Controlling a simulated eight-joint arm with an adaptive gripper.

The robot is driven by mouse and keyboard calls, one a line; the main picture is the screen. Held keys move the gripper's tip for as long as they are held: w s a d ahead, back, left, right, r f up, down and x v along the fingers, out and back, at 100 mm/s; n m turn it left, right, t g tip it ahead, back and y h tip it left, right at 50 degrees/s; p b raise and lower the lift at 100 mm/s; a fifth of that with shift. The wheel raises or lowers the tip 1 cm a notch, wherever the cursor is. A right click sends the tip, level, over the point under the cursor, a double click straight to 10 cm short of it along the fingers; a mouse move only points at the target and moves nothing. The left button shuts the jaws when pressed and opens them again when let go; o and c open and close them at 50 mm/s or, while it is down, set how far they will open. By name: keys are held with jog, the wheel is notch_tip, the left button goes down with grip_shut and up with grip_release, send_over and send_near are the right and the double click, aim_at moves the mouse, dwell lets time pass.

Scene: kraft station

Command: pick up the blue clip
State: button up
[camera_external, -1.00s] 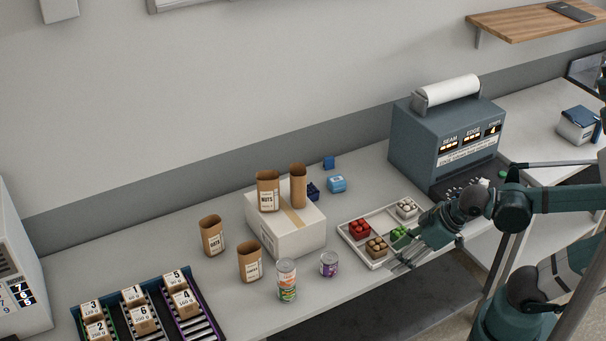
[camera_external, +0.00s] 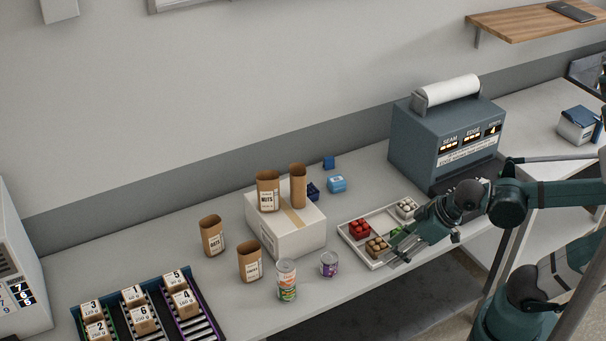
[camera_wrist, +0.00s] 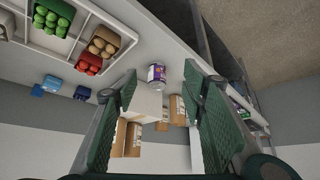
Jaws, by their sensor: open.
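No object can be surely made out as a clip. The blue candidates stand behind and right of the white box in the external view: a small blue block (camera_external: 329,162), a light blue box with a pale label (camera_external: 337,184) and a dark blue piece (camera_external: 313,191) partly hidden by the white box. The wrist view shows a light blue item (camera_wrist: 50,84) and a dark blue one (camera_wrist: 82,93) left of my fingers. My gripper (camera_external: 396,257) is open and empty over the front of the white tray, apart from the blue items. Its two fingers also show in the wrist view (camera_wrist: 160,80).
The white tray (camera_external: 352,247) holds red, tan, white and green goods. A tall can (camera_external: 286,281) and a purple can (camera_external: 329,264) stand in front. A grey machine (camera_external: 425,150) stands behind.

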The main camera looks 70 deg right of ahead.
jog(key=w+d+r+m+h+p, duration=0.1)
jog(key=w+d+r+p, duration=0.15)
jog(key=w+d, duration=0.2)
jog(key=w+d+r+m+p, duration=0.1)
jog(key=w+d+r, duration=0.25)
jog(key=w, duration=0.25)
jog(key=m+g+h+p, duration=0.35)
jog(key=m+p, duration=0.45)
jog(key=p, duration=0.4)
send_over(329, 158)
jog(key=s+a, duration=0.2)
notch_tip(329, 158, down, 12)
jog(key=shift+w+g+y, duration=0.15)
jog(key=shift+g+y, duration=0.2)
jog(key=shift+y, duration=0.1)
jog(key=shift+b+x, duration=0.3)
jog(key=shift+x, duration=0.95)
jog(key=shift+x, duration=2.6)
